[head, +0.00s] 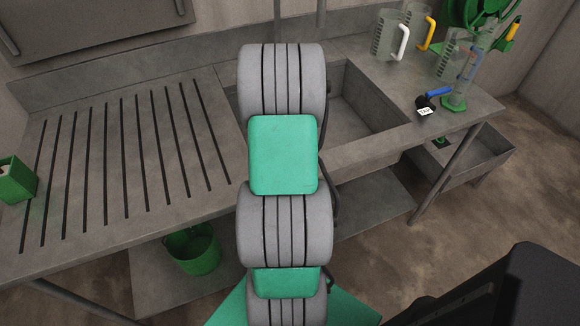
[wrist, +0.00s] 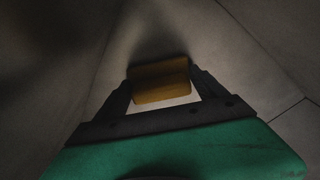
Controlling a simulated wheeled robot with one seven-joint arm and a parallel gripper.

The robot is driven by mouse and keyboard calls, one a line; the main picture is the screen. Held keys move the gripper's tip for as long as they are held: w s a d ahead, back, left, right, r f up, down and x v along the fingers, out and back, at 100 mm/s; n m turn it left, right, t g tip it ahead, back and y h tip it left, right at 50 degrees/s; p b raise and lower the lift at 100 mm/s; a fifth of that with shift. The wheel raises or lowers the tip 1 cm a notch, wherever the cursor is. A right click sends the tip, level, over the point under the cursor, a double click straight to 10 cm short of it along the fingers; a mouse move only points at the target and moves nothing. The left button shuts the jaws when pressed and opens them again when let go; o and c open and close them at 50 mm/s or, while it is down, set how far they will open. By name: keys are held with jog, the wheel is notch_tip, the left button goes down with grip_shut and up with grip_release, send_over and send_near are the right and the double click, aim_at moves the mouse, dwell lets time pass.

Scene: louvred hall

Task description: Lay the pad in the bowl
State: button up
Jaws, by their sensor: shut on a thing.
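The pad (wrist: 160,80) is a small yellow-brown block in the wrist view. My gripper (wrist: 161,76) is shut on it, with a dark finger at each side. The bowl appears to be the grey sink basin (head: 365,105) set in the counter in the head view; its left part is behind my arm. In the wrist view grey surfaces (wrist: 50,70) meet at edges around the pad, like the basin's inside. I cannot tell whether the pad touches the bottom. My gripper and the pad are hidden behind my arm in the head view.
A slotted draining board (head: 130,150) lies left of the basin, with a green box (head: 15,180) at its left edge. Clear jugs (head: 388,38), a green-based cylinder (head: 455,95) and a tagged blue-handled item (head: 432,97) stand right. A green bucket (head: 193,250) is below.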

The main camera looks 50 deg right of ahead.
jog(key=shift+f, duration=0.2)
jog(key=o, duration=1.3)
jog(key=shift+c, duration=0.2)
jog(key=shift+r, duration=0.1)
notch_tip(320, 180, up, 12)
jog(key=a, duration=0.1)
jog(key=shift+s+a, duration=0.2)
jog(key=shift+r, duration=0.15)
